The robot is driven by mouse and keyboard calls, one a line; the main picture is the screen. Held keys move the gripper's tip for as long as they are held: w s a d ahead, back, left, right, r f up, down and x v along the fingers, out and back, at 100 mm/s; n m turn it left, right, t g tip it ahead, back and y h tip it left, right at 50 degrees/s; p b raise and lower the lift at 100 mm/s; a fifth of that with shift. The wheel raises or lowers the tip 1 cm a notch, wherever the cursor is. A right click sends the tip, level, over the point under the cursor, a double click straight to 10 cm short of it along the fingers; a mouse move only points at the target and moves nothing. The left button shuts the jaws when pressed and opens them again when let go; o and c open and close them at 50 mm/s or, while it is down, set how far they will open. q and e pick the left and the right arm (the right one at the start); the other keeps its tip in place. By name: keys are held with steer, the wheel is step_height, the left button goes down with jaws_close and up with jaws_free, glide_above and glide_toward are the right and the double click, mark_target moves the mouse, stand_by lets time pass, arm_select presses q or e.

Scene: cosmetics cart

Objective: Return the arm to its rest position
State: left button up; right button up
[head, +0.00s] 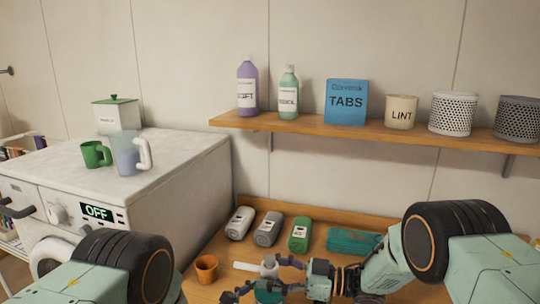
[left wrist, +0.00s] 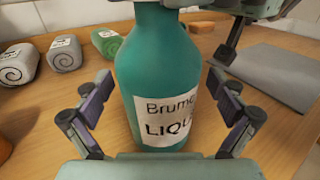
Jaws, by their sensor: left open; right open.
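A teal bottle (left wrist: 162,75) labelled "Brume LIQU…" stands upright on the wooden counter in the left wrist view. My left gripper (left wrist: 162,95) is open, one finger on each side of the bottle's lower body; contact is not clear. In the head view the left arm enters at the lower left and its gripper is out of the picture. My right gripper (head: 262,279) is open around the upper part of the bottle, which shows as a teal patch (head: 270,295) with a white top. Part of the right gripper also shows behind the bottle in the left wrist view.
An orange cup (head: 206,268) stands left of the bottle. Several rolled towels (head: 268,230) and a teal folded item (head: 352,241) lie behind. A washing machine (head: 160,185) stands left, a wall shelf (head: 300,125) hangs above. A grey flat sheet (left wrist: 270,72) lies on the right.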

steer(key=shift+a+m+t+h, duration=0.1)
steer(key=shift+m+t+h, duration=0.4)
steer(key=shift+m+t, duration=0.75)
steer(key=shift+t, duration=0.35)
steer(key=v, duration=0.5)
steer(key=shift+s, duration=0.15)
